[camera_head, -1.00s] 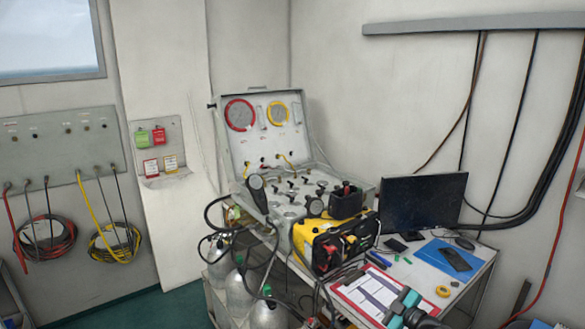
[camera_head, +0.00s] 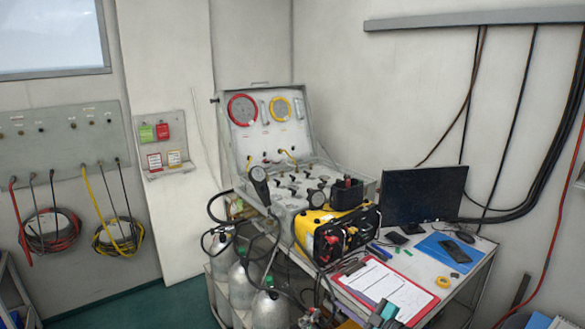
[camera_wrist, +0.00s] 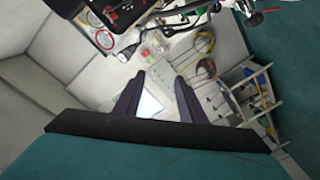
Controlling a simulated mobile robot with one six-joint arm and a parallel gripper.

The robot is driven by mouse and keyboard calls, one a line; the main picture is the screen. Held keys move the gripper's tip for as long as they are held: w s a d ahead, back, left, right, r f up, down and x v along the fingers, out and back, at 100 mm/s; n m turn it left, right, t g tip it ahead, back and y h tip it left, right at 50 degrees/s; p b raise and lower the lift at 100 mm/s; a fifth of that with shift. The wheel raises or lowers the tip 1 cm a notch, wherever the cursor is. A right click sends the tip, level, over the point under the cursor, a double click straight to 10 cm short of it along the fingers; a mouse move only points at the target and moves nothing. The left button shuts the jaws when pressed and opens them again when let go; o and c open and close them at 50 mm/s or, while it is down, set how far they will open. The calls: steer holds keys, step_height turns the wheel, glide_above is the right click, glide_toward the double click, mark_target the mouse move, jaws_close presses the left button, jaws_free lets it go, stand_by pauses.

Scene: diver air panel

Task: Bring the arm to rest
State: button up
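In the wrist view my gripper (camera_wrist: 158,76) has its two dark fingers spread apart, with nothing between them. The wrist picture is turned, with the room's wall and hanging hoses beyond the fingers. In the head view a small teal and grey part of my arm (camera_head: 383,316) shows at the bottom edge, in front of the clipboard (camera_head: 388,286). The rest of the arm and the gripper are out of that view.
The open air panel case (camera_head: 268,118) stands on a table beside a yellow and black unit (camera_head: 325,222), a monitor (camera_head: 424,195) and a blue folder (camera_head: 446,252). Gas cylinders (camera_head: 270,308) stand below. Hose coils (camera_head: 118,236) hang at left.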

steer(key=a+f+m+t+h+b, duration=0.1)
steer(key=a+f+m+h+b, duration=0.15)
steer(key=f, duration=0.65)
steer(key=a+f+m+h+b, duration=0.15)
steer(key=f+m, duration=0.25)
steer(key=f, duration=0.4)
steer(key=s+d+f+m+g+h+b, duration=0.1)
steer(key=s+d+f+m+g+h, duration=0.2)
steer(key=f, duration=0.4)
steer(key=s+d+f+m+g+h+b, duration=0.15)
steer(key=s+f, duration=0.25)
steer(key=f, duration=0.4)
steer(key=s+d+f+m+g+h, duration=0.1)
steer(key=s+d+f+m+h, duration=0.1)
steer(key=s+f+h, duration=0.35)
steer(key=s+f+m+g, duration=0.3)
steer(key=s+f+g, duration=0.4)
steer(key=s+f, duration=0.55)
steer(key=s+a+r+g+y, duration=0.1)
steer(key=s+g, duration=0.3)
steer(key=s, duration=0.5)
steer(key=s+a+r+g+y, duration=0.1)
steer(key=s+a+r+g, duration=0.1)
steer(key=s, duration=0.7)
steer(key=shift+r+g+y+b, duration=0.35)
steer(key=shift+r+g, duration=0.1)
steer(key=shift+g, duration=0.5)
steer(key=shift+a, duration=0.1)
